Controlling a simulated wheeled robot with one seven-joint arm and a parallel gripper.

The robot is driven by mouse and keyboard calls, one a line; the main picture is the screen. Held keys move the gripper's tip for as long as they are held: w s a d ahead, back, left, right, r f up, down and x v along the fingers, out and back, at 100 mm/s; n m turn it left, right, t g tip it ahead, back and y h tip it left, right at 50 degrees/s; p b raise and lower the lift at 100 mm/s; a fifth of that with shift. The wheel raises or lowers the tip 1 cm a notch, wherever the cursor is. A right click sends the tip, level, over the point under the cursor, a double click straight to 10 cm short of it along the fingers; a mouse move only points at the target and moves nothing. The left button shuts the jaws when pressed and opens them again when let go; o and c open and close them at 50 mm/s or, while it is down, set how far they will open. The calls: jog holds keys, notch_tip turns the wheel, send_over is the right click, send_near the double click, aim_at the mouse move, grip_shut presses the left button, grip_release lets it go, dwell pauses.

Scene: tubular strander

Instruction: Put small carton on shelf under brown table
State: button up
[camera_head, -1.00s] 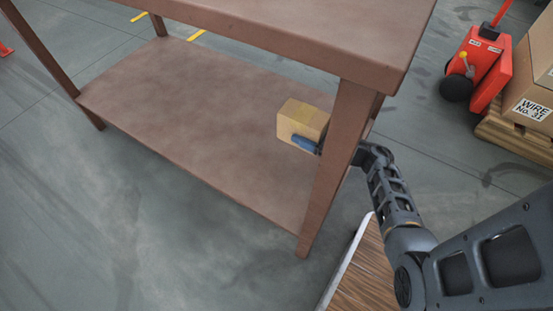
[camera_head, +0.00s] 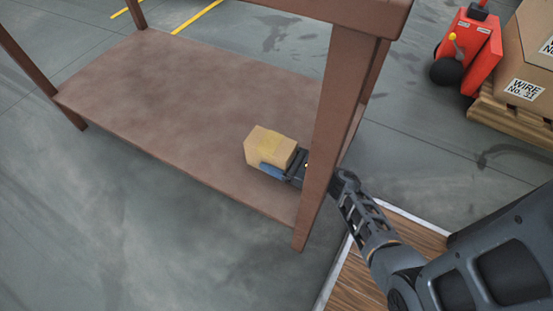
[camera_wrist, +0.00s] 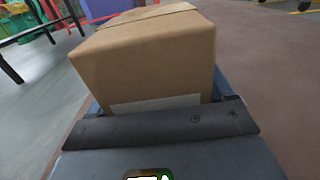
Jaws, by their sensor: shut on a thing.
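The small carton (camera_head: 268,147) is a tan box with a tape strip, at the right end of the lower shelf (camera_head: 180,95) of the brown table (camera_head: 325,110). My gripper (camera_head: 272,168) reaches in past the table's front right leg and is shut on the carton. In the wrist view the carton (camera_wrist: 150,62) fills the middle between the fingers, with a pale label low on its near face. Whether its underside touches the shelf or hangs just above it I cannot tell.
The table leg stands close beside my wrist. The rest of the shelf is bare. A red pallet truck (camera_head: 470,45) and a large "WIRE No. 31" carton (camera_head: 525,85) on a pallet stand at right. A wood-topped surface (camera_head: 350,275) lies beneath my arm.

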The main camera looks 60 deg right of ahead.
jog(key=shift+f, duration=0.1)
jog(key=o, duration=1.3)
jog(key=s+p, duration=0.2)
jog(key=s, duration=1)
jog(key=shift+d, duration=0.2)
